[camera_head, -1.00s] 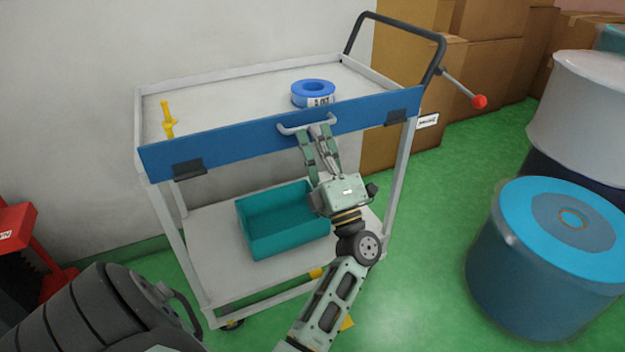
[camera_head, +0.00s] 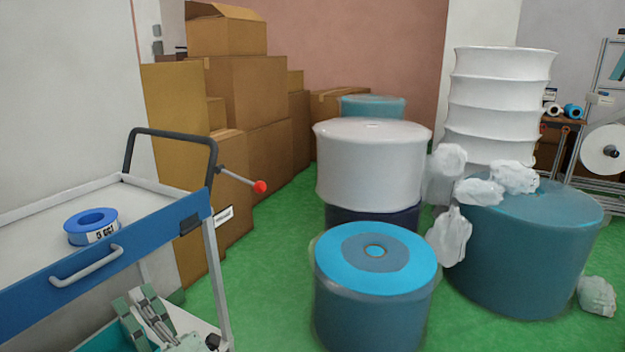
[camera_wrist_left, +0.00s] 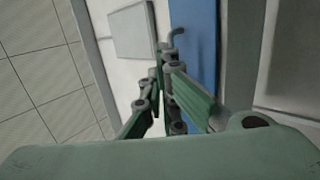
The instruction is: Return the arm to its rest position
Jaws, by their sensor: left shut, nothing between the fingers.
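My left gripper (camera_head: 146,312) is at the lower left of the head view, below the grey handle (camera_head: 88,266) on the blue front of the cart (camera_head: 30,296). A gap shows between it and the handle. In the left wrist view its fingers (camera_wrist_left: 166,60) are together with nothing between them, in front of the blue panel (camera_wrist_left: 194,60). The rest of my left arm lies below the head view's edge. My right gripper is in neither view.
A blue tape roll (camera_head: 92,226) lies on the cart top. Cardboard boxes (camera_head: 255,90) are stacked behind the cart. A blue drum-like roll (camera_head: 375,300), a white roll (camera_head: 372,165) and a larger teal roll (camera_head: 530,260) stand on the right. Green floor (camera_head: 270,270) is clear between cart and rolls.

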